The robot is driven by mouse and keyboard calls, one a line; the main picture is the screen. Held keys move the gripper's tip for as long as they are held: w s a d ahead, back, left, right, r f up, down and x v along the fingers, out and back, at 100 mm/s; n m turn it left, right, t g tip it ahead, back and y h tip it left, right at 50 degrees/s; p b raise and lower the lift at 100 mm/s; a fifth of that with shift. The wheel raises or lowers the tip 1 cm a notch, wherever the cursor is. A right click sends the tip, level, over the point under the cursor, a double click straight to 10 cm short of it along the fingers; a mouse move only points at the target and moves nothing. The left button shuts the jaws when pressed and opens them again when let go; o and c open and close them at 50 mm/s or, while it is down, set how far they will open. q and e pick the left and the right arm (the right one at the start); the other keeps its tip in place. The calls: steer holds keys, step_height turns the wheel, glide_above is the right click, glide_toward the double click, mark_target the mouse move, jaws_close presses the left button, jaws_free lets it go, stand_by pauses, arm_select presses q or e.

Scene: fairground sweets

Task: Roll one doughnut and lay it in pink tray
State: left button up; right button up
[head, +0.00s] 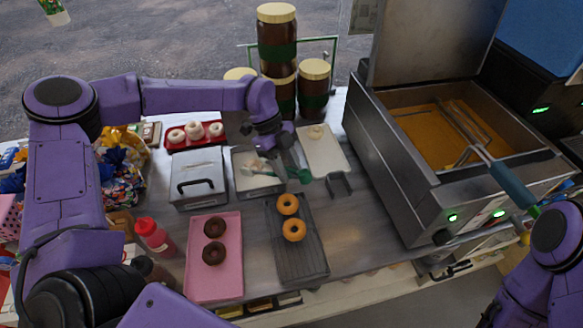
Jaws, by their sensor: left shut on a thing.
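The pink tray (229,276) lies at the front centre of the counter with two dark brown doughnuts (214,240) on it. Two plain golden doughnuts (294,229) lie on a dark wire rack (309,263) to its right. A metal tub (240,184) with white contents stands behind the rack. My left gripper (287,163) is over the tub's right side, shut on what looks like a green-handled utensil (304,175); the jaws hide most of it. My right gripper is out of view; only part of that arm shows at the lower right.
A lidded metal box (199,181) stands left of the tub. A red tray (174,145) with several white items is behind it. A fryer (402,190) fills the right side. Tall jars (277,40) stand at the back. A red bottle (154,236) is left of the pink tray.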

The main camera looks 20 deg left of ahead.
arm_select(q)
steer(key=shift+s+d+b, duration=0.25)
steer(key=shift+s+d, duration=0.1)
steer(key=shift+d, duration=0.45)
steer(key=shift+s+d+b, duration=0.25)
steer(key=shift+s+d, duration=0.1)
steer(key=shift+d, duration=0.4)
steer(key=shift+w+a+p, duration=0.25)
steer(key=shift+a, duration=0.3)
steer(key=shift+w+a+p, duration=0.2)
steer(key=shift+a, duration=0.3)
steer(key=o, duration=0.5)
steer(key=shift+o, duration=0.4)
steer(key=shift+o, duration=0.5)
steer(key=shift+c, duration=0.4)
